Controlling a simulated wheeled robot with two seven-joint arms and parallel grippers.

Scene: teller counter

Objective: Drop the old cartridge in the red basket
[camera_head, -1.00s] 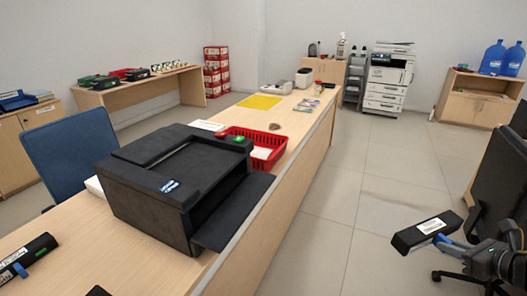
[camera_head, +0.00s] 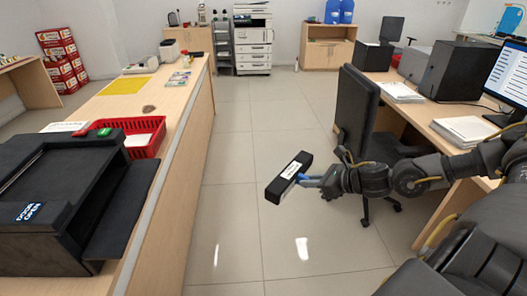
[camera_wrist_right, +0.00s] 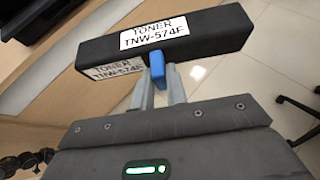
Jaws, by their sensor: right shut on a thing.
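The old cartridge (camera_head: 289,178) is a black bar with a white label and a blue tab. The red basket (camera_head: 152,143) stands on the counter at left, behind the printer (camera_head: 50,200), with something white (camera_head: 138,140) inside. The cartridge is apart from the basket, to its right and nearer me. My left gripper is not in view.
The wooden counter (camera_head: 170,185) runs along the left; its edge lies between cartridge and basket. A yellow sheet (camera_head: 125,86) lies behind the basket. A black office chair (camera_head: 355,115) and a desk (camera_head: 445,125) stand at right. The tiled floor between is clear.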

